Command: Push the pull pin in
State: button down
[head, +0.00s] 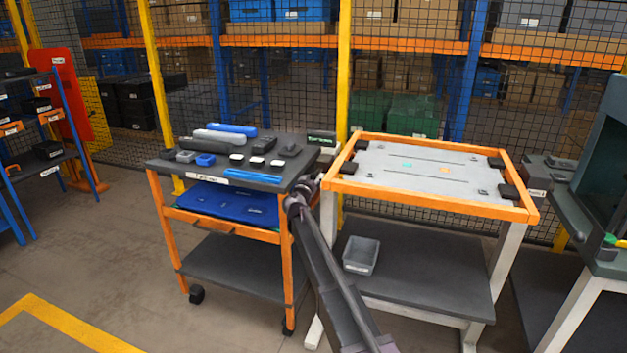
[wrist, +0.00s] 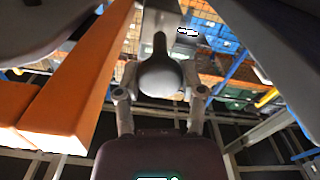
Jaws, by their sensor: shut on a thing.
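In the wrist view, my gripper (wrist: 160,97) is shut on a grey, rounded knob with a narrow stem, which looks like the pull pin (wrist: 161,76). One finger is on each side of it. A pale metal post or bracket stands just behind the stem. How far the pin sits in cannot be told. In the head view, my gripper (head: 308,187) is low in the gap between the tool trolley (head: 212,172) and the orange-rimmed table (head: 425,202). Its fingers and the pin cannot be made out there.
Orange frame beams (wrist: 85,75) run close on the left in the wrist view. The trolley carries several small tools. A grey bin (head: 361,255) stands on the table's lower shelf. A mesh fence is behind, and a dark machine (head: 600,190) is at right. Floor is free at front left.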

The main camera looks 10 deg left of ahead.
aim_at(317, 172)
jog(key=shift+x, duration=1.5)
jog(key=shift+r, duration=0.1)
jog(key=shift+c, duration=2.3)
grip_release()
jog(key=shift+w, duration=0.15)
jog(key=shift+s, duration=0.25)
jog(key=v, duration=1.1)
jog(key=shift+s, duration=0.4)
jog(key=shift+a, duration=0.1)
